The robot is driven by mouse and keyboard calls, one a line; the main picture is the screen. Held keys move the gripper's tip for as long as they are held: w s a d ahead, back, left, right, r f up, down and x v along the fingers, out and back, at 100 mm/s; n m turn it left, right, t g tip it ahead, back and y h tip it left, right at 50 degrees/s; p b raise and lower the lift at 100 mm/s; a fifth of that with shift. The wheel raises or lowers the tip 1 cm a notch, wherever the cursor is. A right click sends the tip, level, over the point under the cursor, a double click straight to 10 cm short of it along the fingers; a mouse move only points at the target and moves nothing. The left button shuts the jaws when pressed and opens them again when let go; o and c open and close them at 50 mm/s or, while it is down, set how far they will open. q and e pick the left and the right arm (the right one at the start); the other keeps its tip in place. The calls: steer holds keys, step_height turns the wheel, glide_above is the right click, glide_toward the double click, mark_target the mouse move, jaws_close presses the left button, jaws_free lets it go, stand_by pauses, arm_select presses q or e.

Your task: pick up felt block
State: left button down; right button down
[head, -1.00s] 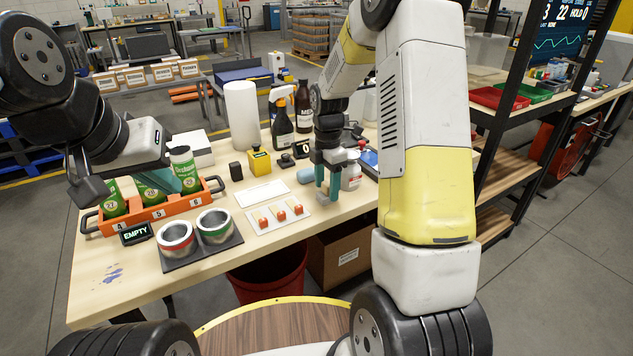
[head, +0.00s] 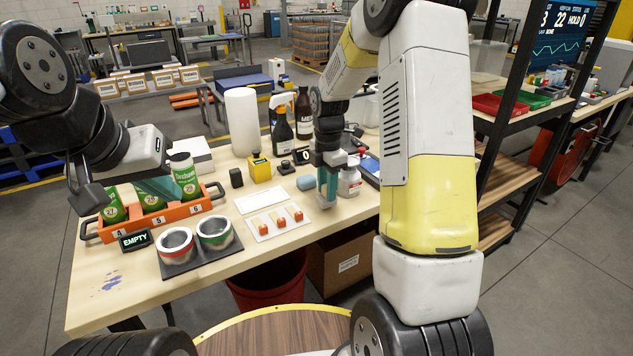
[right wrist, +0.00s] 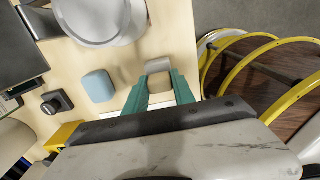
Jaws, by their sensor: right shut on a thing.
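A small tan block with a grey face, seemingly the felt block (right wrist: 158,66), sits between the teal fingertips of my right gripper (right wrist: 160,84) in the right wrist view. The gripper is shut on it. In the head view my right gripper (head: 327,200) points down at the table's front right, and the block is mostly hidden by the fingers. A blue-grey rounded block (head: 306,182) lies just left of it, also in the right wrist view (right wrist: 98,86). My left gripper (head: 158,188) is over the orange carrier; its jaw gap is unclear.
A white card with several orange-tipped pieces (head: 262,236) lies left of my right gripper. A white bottle (head: 349,183) stands close to its right. The orange carrier (head: 185,211) with green cans and a dark mat with two open tins (head: 176,248) are further left.

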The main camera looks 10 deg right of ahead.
step_height(320, 180, up, 3)
steer(key=shift+f, duration=0.2)
steer(key=a, duration=1)
steer(key=a+r, duration=0.1)
steer(key=a, duration=0.5)
steer(key=shift+r, duration=0.1)
